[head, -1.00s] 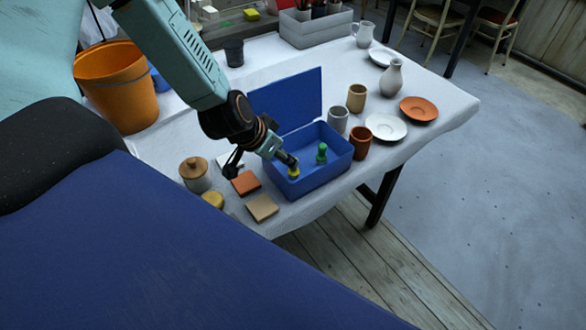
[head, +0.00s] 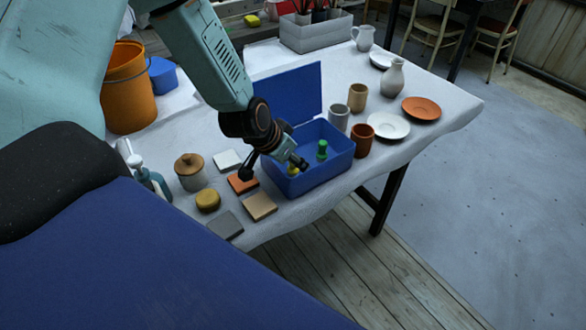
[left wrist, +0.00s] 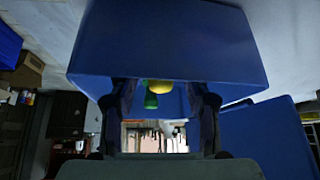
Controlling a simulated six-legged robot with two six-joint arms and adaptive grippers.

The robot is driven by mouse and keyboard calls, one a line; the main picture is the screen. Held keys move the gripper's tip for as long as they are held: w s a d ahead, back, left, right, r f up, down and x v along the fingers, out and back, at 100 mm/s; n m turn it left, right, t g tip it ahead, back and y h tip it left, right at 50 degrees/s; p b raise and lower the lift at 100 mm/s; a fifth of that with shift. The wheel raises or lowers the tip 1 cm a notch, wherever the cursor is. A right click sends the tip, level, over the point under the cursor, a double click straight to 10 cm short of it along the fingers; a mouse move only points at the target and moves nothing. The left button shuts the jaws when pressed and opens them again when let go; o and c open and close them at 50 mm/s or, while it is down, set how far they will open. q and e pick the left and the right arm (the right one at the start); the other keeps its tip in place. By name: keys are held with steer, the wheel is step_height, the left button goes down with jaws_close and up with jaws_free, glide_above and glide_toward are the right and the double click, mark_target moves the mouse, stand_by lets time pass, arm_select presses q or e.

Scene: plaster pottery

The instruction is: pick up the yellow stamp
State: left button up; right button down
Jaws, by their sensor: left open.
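The yellow stamp (head: 292,170) stands inside the open blue box (head: 325,178), near its left end, partly hidden behind my left gripper. The green stamp (head: 322,150) stands to its right in the same box. My left gripper (head: 300,164) is at the box's left part, right by the yellow stamp in the picture. In the left wrist view the gripper's two fingers (left wrist: 162,112) are apart, with the yellow stamp (left wrist: 159,86) and green stamp (left wrist: 151,100) showing between them. I cannot tell whether a finger touches the yellow stamp. My right gripper is not in view.
The raised blue lid (head: 290,92) stands behind the box. Cups, including a brown one (head: 362,140), and a white saucer (head: 388,125) stand to the right. Coloured tiles (head: 260,206), a round yellow piece (head: 208,200) and a lidded jar (head: 190,172) lie left.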

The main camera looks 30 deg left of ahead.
arm_select(q)
steer(key=shift+a+f, duration=0.1)
steer(key=shift+a, duration=0.1)
steer(key=shift+c, duration=0.5)
steer(key=shift+w+d, duration=0.1)
steer(key=shift+d, duration=0.2)
steer(key=c, duration=0.5)
steer(key=shift+a, duration=0.2)
jaws_close()
steer(key=shift+d, duration=0.1)
steer(key=shift+r, duration=0.25)
step_height(320, 180, up, 10)
steer(key=p, duration=0.6)
steer(key=shift+f+p, duration=0.15)
steer(key=shift+p, duration=0.15)
